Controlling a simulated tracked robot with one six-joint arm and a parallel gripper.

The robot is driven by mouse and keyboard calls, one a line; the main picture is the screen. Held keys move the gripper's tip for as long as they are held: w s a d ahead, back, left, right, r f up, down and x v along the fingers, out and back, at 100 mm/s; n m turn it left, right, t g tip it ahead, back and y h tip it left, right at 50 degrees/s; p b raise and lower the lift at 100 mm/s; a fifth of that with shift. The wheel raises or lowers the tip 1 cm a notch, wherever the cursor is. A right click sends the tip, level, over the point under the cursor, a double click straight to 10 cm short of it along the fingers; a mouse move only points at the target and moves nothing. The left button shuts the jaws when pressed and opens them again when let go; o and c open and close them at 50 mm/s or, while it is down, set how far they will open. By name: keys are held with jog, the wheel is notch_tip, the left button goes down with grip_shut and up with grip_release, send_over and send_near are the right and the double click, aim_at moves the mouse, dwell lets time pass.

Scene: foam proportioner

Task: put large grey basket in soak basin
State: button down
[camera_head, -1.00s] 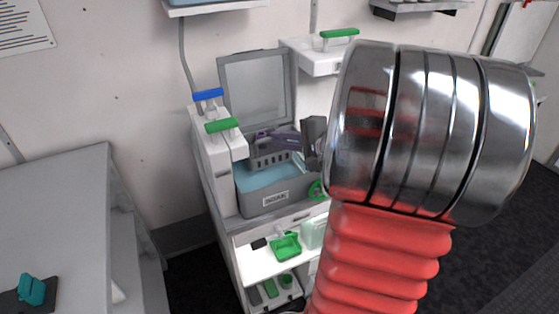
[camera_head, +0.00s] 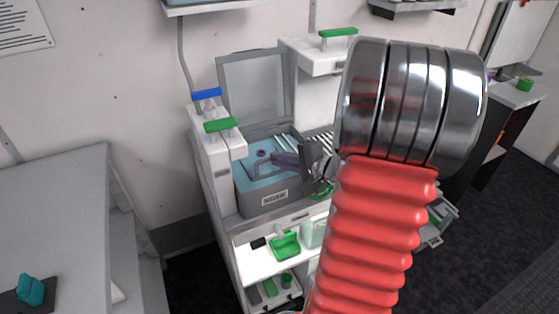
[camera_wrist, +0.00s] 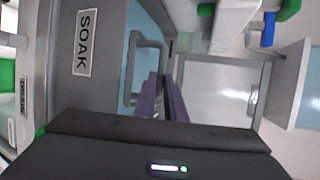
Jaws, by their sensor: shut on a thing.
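The soak basin (camera_head: 262,203) is a grey tub with blue liquid and a SOAK label, on the white unit in the head view. Its labelled wall (camera_wrist: 85,45) also shows in the wrist view. My gripper (camera_head: 283,160) has purple fingers and reaches over the basin from the right. It is shut on the large grey basket, whose grey handle (camera_head: 264,163) shows inside the basin. The handle (camera_wrist: 146,44) also shows in the wrist view beside my purple fingers (camera_wrist: 163,97). The basket's body is mostly hidden in the basin, and I cannot tell whether it rests on the bottom.
A raised grey lid (camera_head: 254,88) stands behind the basin. Blue (camera_head: 207,94) and green (camera_head: 221,125) handles top the white housing at its left. A green tray (camera_head: 286,245) sits on the shelf below. A grey cabinet (camera_head: 60,200) stands at the left.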

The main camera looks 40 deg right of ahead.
jog(key=shift+w+f, duration=0.2)
jog(key=shift+f, duration=0.15)
jog(key=shift+f, duration=0.6)
jog(key=c, duration=1.8)
grip_release()
jog(key=v, duration=0.6)
jog(key=r+v, duration=0.1)
jog(key=v, duration=0.5)
jog(key=shift+d+r, duration=0.1)
jog(key=shift+r, duration=0.1)
